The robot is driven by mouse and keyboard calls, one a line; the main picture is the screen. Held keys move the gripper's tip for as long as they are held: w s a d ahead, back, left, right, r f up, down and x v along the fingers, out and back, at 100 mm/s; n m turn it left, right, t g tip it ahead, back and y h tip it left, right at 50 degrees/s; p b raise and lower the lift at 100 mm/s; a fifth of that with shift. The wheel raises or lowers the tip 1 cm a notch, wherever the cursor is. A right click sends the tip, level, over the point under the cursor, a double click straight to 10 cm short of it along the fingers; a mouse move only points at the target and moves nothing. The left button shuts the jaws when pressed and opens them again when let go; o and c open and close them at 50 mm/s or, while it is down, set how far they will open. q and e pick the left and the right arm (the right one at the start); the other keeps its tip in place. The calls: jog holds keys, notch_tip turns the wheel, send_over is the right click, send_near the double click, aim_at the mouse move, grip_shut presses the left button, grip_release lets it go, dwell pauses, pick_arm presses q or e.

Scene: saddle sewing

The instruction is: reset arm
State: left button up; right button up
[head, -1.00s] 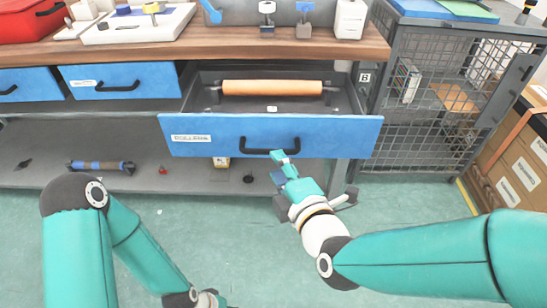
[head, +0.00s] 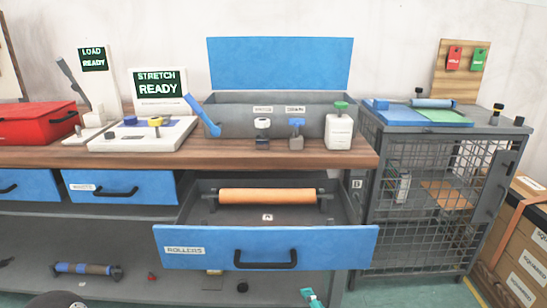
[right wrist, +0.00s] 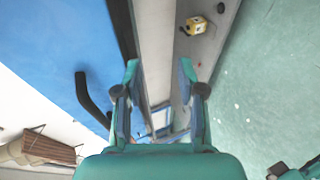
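My right gripper (right wrist: 160,80) is open and empty in the right wrist view, its two teal fingers apart. Only a teal tip of the right gripper (head: 312,298) shows at the bottom edge of the head view, below the open blue roller drawer (head: 210,250). In the right wrist view the blue drawer front (right wrist: 60,50) and its dark handle (right wrist: 88,100) lie left of the fingers, apart from them. An orange roller (head: 267,196) lies across its holders in the drawer. My left gripper is out of view; only a dark part of my left arm shows at the bottom left.
The wooden bench (head: 190,156) carries a red toolbox (head: 38,124), a stretch station (head: 142,134) and an open grey box (head: 235,118). A wire cage cabinet (head: 430,225) stands right. A dark roller (head: 87,269) lies on the lower shelf. Cardboard boxes (head: 515,240) are far right.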

jog(key=s+d+f+m+g+h, duration=0.1)
jog(key=d+f+g, duration=0.15)
jog(key=f, duration=0.45)
jog(key=s+d+f+m+g, duration=0.1)
jog(key=d+f, duration=0.2)
jog(key=f, duration=0.3)
jog(key=s+f+m+g+y, duration=0.1)
jog(key=s+f+m+g, duration=0.7)
jog(key=s+f+m, duration=0.65)
jog(key=s+r+m+p, duration=0.1)
jog(key=r+m+p, duration=0.1)
jog(key=r+p, duration=0.9)
jog(key=s+r+m+g+p, duration=0.1)
jog(key=s+r+m+p, duration=0.1)
jog(key=r+p, duration=1)
jog(key=m+p, duration=0.1)
jog(key=p, duration=0.2)
jog(key=shift+a+y, duration=0.35)
jog(key=shift+y, duration=0.05)
jog(key=shift+s+m, duration=0.1)
jog(key=shift+m, duration=0.15)
